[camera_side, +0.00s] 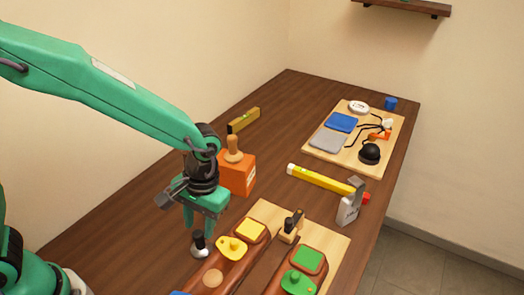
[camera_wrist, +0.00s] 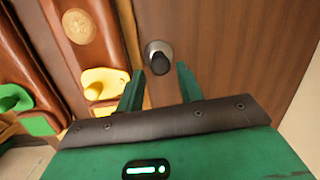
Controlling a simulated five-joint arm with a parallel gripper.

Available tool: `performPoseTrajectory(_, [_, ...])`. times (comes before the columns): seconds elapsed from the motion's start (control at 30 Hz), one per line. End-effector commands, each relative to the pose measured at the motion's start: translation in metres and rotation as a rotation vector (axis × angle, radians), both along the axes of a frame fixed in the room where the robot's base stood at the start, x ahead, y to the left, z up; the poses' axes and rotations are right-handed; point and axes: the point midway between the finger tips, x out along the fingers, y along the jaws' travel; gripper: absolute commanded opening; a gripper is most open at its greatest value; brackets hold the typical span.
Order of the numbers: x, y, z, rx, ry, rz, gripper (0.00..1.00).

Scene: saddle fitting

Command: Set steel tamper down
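The steel tamper (camera_side: 202,252) has a black handle and a round steel base. It stands upright on the wooden table, left of the leather pieces. My gripper (camera_side: 203,222) is directly above it, pointing down. In the wrist view, the tamper (camera_wrist: 157,47) shows just beyond and between the two green fingertips of my gripper (camera_wrist: 159,69). The fingers are apart, with a gap on both sides of the handle, and they do not close on it.
Brown leather pieces with yellow pads (camera_side: 250,230) and green pads (camera_side: 309,260) lie on a board to the right. An orange block (camera_side: 238,175) stands behind my gripper. Bare table surrounds the tamper's left side.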

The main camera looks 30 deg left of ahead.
Motion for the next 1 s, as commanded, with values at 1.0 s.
performPoseTrajectory(1.0, [-0.009, 0.003, -0.044, 0.0, -0.001, 0.0, 0.28])
